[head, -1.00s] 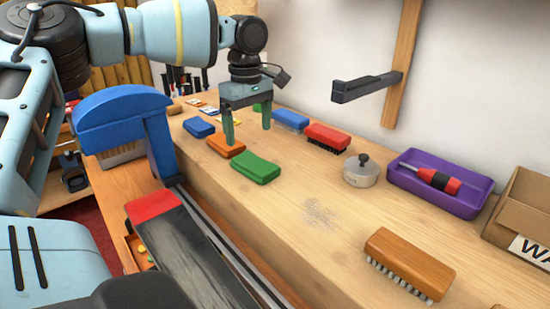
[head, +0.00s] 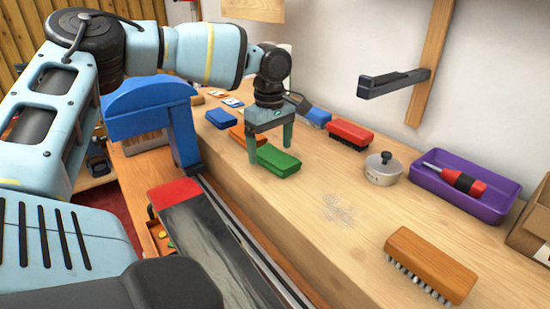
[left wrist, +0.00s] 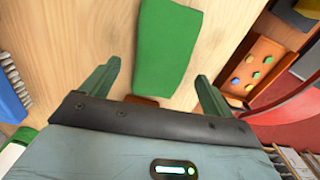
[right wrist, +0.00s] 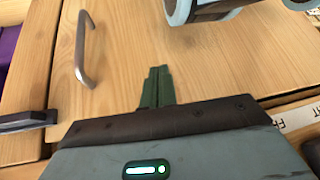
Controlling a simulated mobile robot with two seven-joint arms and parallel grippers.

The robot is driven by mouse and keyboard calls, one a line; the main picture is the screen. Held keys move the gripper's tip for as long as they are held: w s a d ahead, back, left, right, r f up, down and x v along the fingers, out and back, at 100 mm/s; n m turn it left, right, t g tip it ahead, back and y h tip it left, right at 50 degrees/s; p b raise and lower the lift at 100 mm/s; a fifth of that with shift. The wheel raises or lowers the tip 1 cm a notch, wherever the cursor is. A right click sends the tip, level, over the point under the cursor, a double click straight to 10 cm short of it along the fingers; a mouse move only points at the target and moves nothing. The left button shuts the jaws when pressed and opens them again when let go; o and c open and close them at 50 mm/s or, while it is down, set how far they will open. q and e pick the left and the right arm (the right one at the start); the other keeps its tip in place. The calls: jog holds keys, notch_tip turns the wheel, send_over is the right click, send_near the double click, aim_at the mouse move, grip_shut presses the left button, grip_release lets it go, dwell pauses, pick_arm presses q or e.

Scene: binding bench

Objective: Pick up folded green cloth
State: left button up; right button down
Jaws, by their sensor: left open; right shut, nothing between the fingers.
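The folded green cloth (head: 278,161) lies flat on the wooden bench in the head view. My left gripper (head: 269,154) is open and empty, pointing down at the cloth's far end, with its fingers to either side. In the left wrist view, the green cloth (left wrist: 167,45) extends ahead of and between the open fingers (left wrist: 158,74). I cannot tell how high the fingertips are above the bench. My right gripper (right wrist: 159,72) shows only in the right wrist view, shut and empty before a wooden front.
An orange folded cloth (head: 237,134) lies just behind the green one; a blue one (head: 221,118) is farther back. A red brush (head: 350,133), round metal weight (head: 384,169), purple tray (head: 465,205) and wooden brush (head: 430,263) stand rightward. A metal handle (right wrist: 82,48) is near my right gripper.

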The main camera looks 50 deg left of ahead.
aim_at(271, 153)
pick_arm(q)
jog(key=shift+f, duration=0.45)
jog(key=c, duration=1.1)
jog(key=shift+o, duration=0.2)
notch_tip(271, 153, up, 10)
jog(key=o, duration=0.4)
jog(key=c, duration=0.3)
